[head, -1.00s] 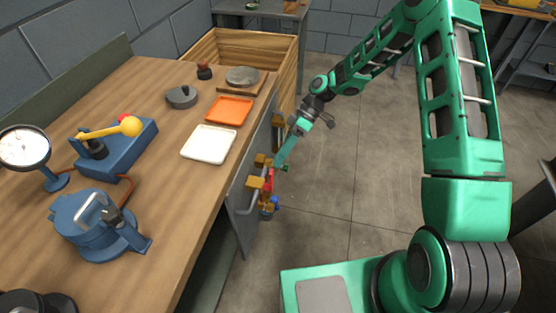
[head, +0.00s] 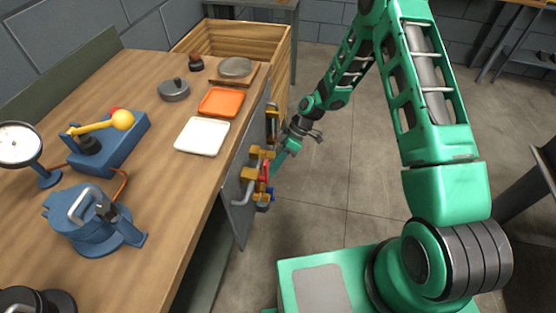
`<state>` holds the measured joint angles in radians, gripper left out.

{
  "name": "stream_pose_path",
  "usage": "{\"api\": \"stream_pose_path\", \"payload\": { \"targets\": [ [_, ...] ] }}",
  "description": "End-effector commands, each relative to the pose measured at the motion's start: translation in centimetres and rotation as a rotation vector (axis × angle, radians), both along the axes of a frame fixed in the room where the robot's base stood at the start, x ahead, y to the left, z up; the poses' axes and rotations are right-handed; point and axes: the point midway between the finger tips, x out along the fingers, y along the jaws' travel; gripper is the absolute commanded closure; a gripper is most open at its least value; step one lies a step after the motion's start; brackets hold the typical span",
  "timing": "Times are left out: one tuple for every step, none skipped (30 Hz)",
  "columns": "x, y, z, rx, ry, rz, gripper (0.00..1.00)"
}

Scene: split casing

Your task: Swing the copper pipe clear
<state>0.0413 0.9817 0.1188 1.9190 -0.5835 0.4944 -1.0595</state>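A thin copper pipe (head: 123,188) curves on the bench between the blue pump block (head: 112,150) with a yellow lever and the round blue casing (head: 85,222). The casing has a grey handle on top. My gripper (head: 277,164) is at the front side of the bench, far from the pipe. It points down and left at a cluster of red, blue and yellow fittings (head: 262,180). The fingertips are too small and partly hidden, so I cannot tell whether they touch or hold anything.
A white dial gauge (head: 20,146) stands left of the pump. A white tray (head: 202,136), an orange tray (head: 221,102) and a grey lidded dish (head: 174,90) lie farther back. A wooden crate (head: 284,75) stands beyond the bench.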

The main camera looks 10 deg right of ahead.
Motion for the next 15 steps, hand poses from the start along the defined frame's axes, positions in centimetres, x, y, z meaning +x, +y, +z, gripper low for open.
{"api": "stream_pose_path", "payload": {
  "targets": [
    [-0.5,0.6,-0.8,0.000,0.004,0.003,1.00],
    [-0.6,0.9,-1.3,0.000,0.003,0.002,1.00],
    [-0.8,1.3,-1.8,0.000,0.003,0.002,1.00],
    [-1.0,1.6,-2.2,0.000,0.003,0.002,1.00],
    [-1.2,1.9,-2.6,0.000,0.003,0.002,1.00],
    [-1.7,2.1,-2.3,0.001,0.002,0.001,1.00],
    [-2.2,2.2,-2.1,0.000,0.002,0.001,1.00],
    [-2.6,2.3,-2.1,0.000,0.002,0.001,1.00],
    [-3.0,2.5,-2.0,-0.001,0.001,0.001,1.00],
    [-3.3,2.7,-2.0,0.000,0.002,0.001,1.00],
    [-3.6,2.8,-1.9,0.000,0.002,0.001,1.00],
    [-3.9,2.9,-1.9,0.000,0.002,0.001,1.00],
    [-4.1,3.0,-1.8,-0.001,0.001,0.001,1.00],
    [-4.2,3.0,-1.8,-0.001,0.000,0.000,1.00],
    [-4.4,3.1,-1.8,-0.001,0.000,0.000,1.00]
  ]
}}
